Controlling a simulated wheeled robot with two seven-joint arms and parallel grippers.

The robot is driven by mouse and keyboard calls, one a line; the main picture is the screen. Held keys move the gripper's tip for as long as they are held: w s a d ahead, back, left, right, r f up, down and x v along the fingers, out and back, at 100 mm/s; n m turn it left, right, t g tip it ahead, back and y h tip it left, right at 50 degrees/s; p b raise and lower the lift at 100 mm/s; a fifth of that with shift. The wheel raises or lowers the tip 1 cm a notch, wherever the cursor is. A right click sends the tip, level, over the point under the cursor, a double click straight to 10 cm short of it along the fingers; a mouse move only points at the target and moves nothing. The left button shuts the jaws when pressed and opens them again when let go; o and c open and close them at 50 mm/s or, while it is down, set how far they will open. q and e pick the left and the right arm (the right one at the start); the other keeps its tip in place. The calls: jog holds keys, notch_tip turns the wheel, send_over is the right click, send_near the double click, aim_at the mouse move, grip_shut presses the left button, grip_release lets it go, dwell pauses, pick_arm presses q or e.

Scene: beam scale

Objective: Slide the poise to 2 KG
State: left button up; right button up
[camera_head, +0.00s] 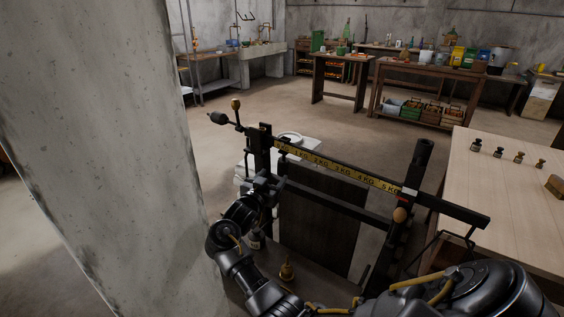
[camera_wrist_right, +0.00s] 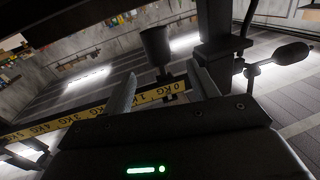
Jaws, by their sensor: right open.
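The beam scale's yellow strip (camera_head: 335,168), marked in KG, slopes down to the right across the head view. In the right wrist view the yellow strip (camera_wrist_right: 95,112) appears upside down. A dark cylinder, which looks like the poise (camera_wrist_right: 156,46), is at the beam near the 0 and 1 KG marks. My right gripper (camera_head: 265,183) is at the beam's left part. In the right wrist view my right gripper (camera_wrist_right: 163,85) is open, its fingers on either side of the poise; contact cannot be told. In the head view the poise is not clearly distinguishable.
Dark posts (camera_head: 415,170) stand by the beam. A counterweight (camera_head: 218,118) sticks out at its left end. A concrete pillar (camera_head: 110,150) fills the left. A wooden table (camera_head: 500,190) with several small weights (camera_head: 497,152) is at right. Open floor (camera_head: 260,95) lies beyond.

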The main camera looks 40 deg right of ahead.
aim_at(281, 168)
jog(key=x, duration=0.4)
jog(key=shift+s+d, duration=0.1)
jog(key=shift+d, duration=0.2)
jog(key=x, duration=0.5)
jog(key=shift+d+p, duration=0.1)
jog(key=shift+p, duration=0.25)
jog(key=shift+w+d, duration=0.4)
jog(key=shift+d, duration=0.1)
pick_arm(q)
jog(key=shift+w+d+r, duration=0.3)
jog(key=shift+d, duration=0.25)
